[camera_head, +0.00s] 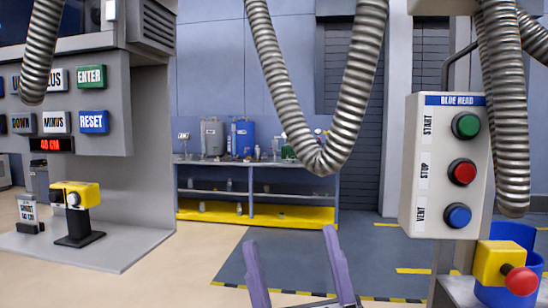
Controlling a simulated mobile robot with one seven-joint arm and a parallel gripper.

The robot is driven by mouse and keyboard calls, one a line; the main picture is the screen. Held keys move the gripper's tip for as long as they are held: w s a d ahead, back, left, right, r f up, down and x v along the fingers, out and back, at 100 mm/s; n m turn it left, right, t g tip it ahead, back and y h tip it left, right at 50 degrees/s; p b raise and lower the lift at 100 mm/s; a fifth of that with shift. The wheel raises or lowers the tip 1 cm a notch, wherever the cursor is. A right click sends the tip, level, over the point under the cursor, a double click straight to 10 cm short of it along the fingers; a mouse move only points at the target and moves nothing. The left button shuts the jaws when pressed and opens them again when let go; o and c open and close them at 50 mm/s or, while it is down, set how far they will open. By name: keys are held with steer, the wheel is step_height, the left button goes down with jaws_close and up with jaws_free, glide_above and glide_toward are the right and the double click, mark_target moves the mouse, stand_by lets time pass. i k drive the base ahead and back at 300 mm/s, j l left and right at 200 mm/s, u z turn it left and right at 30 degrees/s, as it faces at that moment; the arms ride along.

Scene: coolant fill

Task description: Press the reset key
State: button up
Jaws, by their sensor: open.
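The blue RESET key (93,121) is on the grey machine panel at the left, below the green ENTER key (91,77) and right of the white MINUS key (56,122). It faces the camera at an angle, and nothing covers it. My gripper (291,240) shows at the bottom centre as two purple fingers, spread apart with nothing between them. It is well to the right of and lower than the RESET key, apart from the panel.
A red display (52,145) sits under the keys. A yellow device (77,195) stands on the ledge below. Ribbed hoses (327,150) hang in front. A BLUE HEAD control box (446,165) stands at the right. A shelf bench (262,163) is behind; open floor lies between.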

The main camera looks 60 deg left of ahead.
mark_target(90, 121)
steer(key=u, duration=2.7)
